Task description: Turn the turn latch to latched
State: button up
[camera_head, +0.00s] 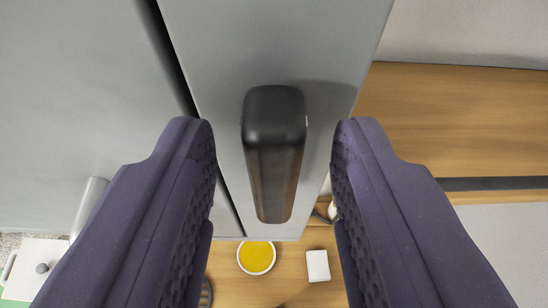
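The turn latch (274,150) is a black, rounded bar on a grey panel (275,40) in the middle of the view. Its long side runs up and down in the picture, tilted slightly. My gripper (272,140) is open, with its two dark purple fingers on either side of the latch. A gap shows between each finger and the latch, so neither finger touches it. Whether this position counts as latched cannot be told from the view.
A dark seam (170,60) runs along the panel's left side, with another grey panel (70,100) beyond. A wooden surface (460,120) lies at right. Below are a yellow-filled round dish (256,257), a small white block (317,265) and a white board (38,265) at bottom left.

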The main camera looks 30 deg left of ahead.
grip_shut()
jog(key=shift+f+b, duration=0.1)
jog(key=shift+b, duration=0.25)
jog(key=shift+w+d+f+m+g+y+b, duration=0.15)
jog(key=shift+m+g+y+b, duration=0.25)
jog(key=shift+m+y+b, duration=0.6)
jog(key=m+y+b, duration=0.1)
jog(key=m+b, duration=0.1)
jog(key=m+y+b, duration=0.1)
jog(key=m, duration=0.1)
jog(key=shift+w+d+g+b, duration=0.1)
jog(key=shift+d+g+b, duration=0.1)
jog(key=shift+g+b, duration=0.2)
jog(key=m, duration=0.1)
jog(key=m+y+b, duration=0.1)
jog(key=m+b, duration=0.1)
jog(key=shift+w+d+f+m+y, duration=0.1)
jog(key=shift+f+m+y, duration=0.2)
jog(key=shift+y, duration=0.1)
jog(key=shift+m+y+b, duration=0.9)
jog(key=shift+m+b, duration=0.35)
jog(key=shift+m, duration=0.65)
jog(key=shift+o, duration=0.9)
grip_release()
